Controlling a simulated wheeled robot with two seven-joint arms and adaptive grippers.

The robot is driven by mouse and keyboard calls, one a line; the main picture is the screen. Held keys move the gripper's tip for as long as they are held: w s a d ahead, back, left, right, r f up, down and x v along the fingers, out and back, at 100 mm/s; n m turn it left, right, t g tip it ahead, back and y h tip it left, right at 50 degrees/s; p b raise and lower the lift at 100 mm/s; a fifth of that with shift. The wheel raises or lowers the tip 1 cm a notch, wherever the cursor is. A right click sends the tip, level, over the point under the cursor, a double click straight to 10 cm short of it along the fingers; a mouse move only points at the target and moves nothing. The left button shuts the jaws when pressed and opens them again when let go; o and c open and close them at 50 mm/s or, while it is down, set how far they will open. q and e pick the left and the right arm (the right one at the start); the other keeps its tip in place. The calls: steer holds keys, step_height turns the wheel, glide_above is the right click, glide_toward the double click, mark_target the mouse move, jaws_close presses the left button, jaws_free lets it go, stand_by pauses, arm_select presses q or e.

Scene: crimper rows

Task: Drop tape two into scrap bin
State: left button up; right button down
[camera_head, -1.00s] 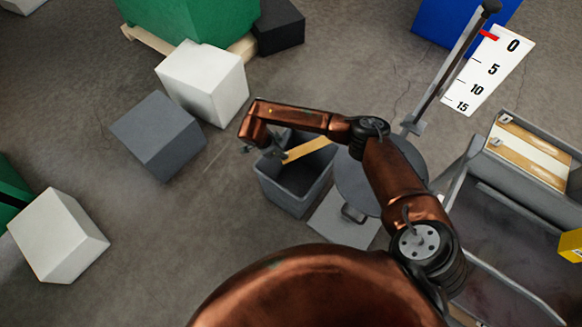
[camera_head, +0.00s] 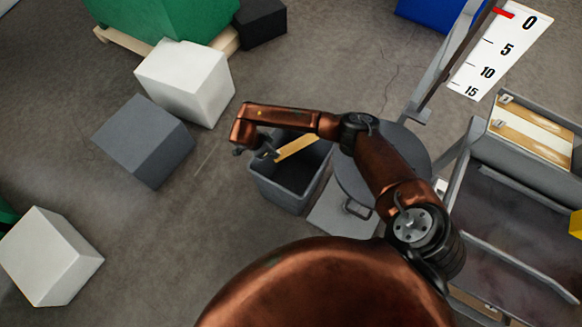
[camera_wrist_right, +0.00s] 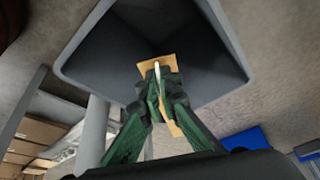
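My right gripper (camera_head: 266,153) hangs over the dark grey scrap bin (camera_head: 283,190). It is shut on a flat tan strip, the tape (camera_head: 297,147), which reaches across above the bin's opening. In the right wrist view the green fingers of my right gripper (camera_wrist_right: 162,92) close on the tan tape (camera_wrist_right: 170,63), with a pale edge between the fingertips. The bin's inner wall (camera_wrist_right: 105,50) surrounds the tape in that view. The tape appears apart from the bin walls. My left gripper is out of view.
A round grey plate (camera_head: 375,190) stands right of the bin, near a numbered scale board (camera_head: 500,50). A cart (camera_head: 510,235) with tan and white strips is at the right. A grey block (camera_head: 145,140) and a white block (camera_head: 187,85) lie left of the bin, with floor between.

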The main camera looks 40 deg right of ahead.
steer(key=shift+f, duration=0.1)
steer(key=c, duration=2.6)
jaws_free()
steer(key=o, duration=0.5)
steer(key=shift+w+a+r, duration=0.1)
steer(key=shift+a+r, duration=0.05)
steer(key=shift+r, duration=0.2)
steer(key=v, duration=1.1)
steer(key=shift+a+r, duration=0.1)
